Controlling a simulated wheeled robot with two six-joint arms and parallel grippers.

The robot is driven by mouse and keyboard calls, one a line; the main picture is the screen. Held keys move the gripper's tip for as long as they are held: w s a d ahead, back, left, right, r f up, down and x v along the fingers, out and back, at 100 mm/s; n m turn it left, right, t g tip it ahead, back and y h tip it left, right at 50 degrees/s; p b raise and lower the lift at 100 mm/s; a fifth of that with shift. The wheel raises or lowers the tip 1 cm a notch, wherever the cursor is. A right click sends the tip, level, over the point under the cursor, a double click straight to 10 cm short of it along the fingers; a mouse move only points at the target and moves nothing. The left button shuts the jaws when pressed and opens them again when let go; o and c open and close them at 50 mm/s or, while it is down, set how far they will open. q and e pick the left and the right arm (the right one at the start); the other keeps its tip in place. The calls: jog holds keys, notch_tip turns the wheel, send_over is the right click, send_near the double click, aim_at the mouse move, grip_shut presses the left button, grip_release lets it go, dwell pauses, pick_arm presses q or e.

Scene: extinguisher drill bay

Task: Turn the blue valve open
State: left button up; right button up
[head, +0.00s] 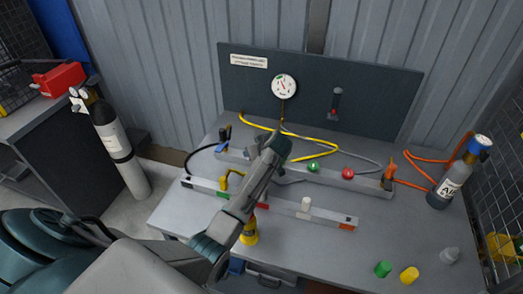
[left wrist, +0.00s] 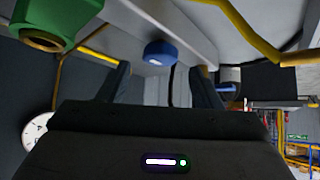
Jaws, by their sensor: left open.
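A blue round valve knob (left wrist: 160,53) shows in the left wrist view, ahead of and between the fingertips of my left gripper (left wrist: 162,75). The gripper is open, and a gap shows between the knob and the fingers; I cannot tell how deep the knob sits. In the head view my left gripper (head: 275,147) hangs over the bench rail, and the blue knob is hidden behind it. A green knob (head: 313,166) and a red knob (head: 348,173) sit on the rail to its right. My right gripper is not in view.
The bench (head: 330,255) carries yellow and grey hoses, a front bar (head: 280,211) and small green (head: 383,268) and yellow (head: 409,275) cylinders. A gauge (head: 284,87) hangs on the back panel. An air cylinder (head: 458,175) stands at the right.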

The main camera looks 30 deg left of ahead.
pick_arm(q)
jog(key=b+v, duration=0.1)
jog(key=v, duration=0.6)
jog(key=shift+d+r+b, duration=0.25)
jog(key=shift+r+b, duration=0.05)
jog(key=shift+s, duration=0.15)
